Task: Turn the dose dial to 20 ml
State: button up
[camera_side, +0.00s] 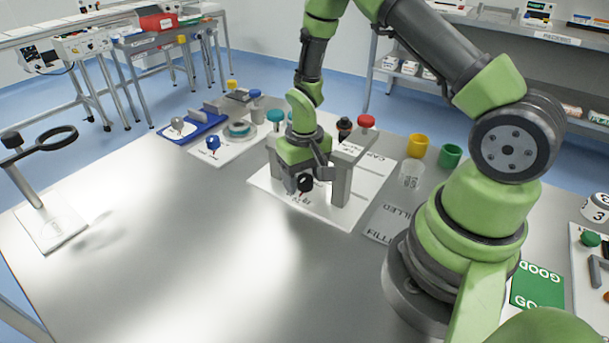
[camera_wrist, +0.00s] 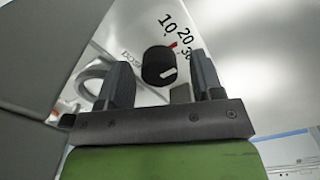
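The dose dial is a black round knob (camera_wrist: 159,66) on a pale panel printed with 10, 20 and 30. A short red mark lies by the knob's edge, near the 20. A white line shows on the lower right of the knob's face, on the side away from the 10. My gripper (camera_wrist: 160,62) is open, with one dark finger on each side of the knob in the wrist view and visible gaps to both. In the side view the dial (camera_side: 306,183) sits low in front of my gripper (camera_side: 312,168), whose fingertips are partly hidden.
Grey posts (camera_side: 341,182) stand on a white base plate right beside my gripper. A red-capped item (camera_side: 366,122) is behind. Yellow (camera_side: 417,145) and green (camera_side: 450,155) cups stand to the right. A ring stand (camera_side: 40,150) is far left. The front table is clear.

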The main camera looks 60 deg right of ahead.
notch_tip(320, 180, up, 10)
dwell(0.6)
notch_tip(320, 180, up, 9)
jog(key=t, duration=0.2)
send_over(304, 177)
jog(key=s+a, duration=0.2)
jog(key=a, duration=0.1)
jog(key=s+a+r+n+t+y, duration=0.1)
jog(key=s+a+r+t, duration=0.4)
jog(key=s+r, duration=0.5)
jog(key=s+y, duration=0.1)
jog(key=s, duration=0.2)
jog(key=shift+a, duration=0.35)
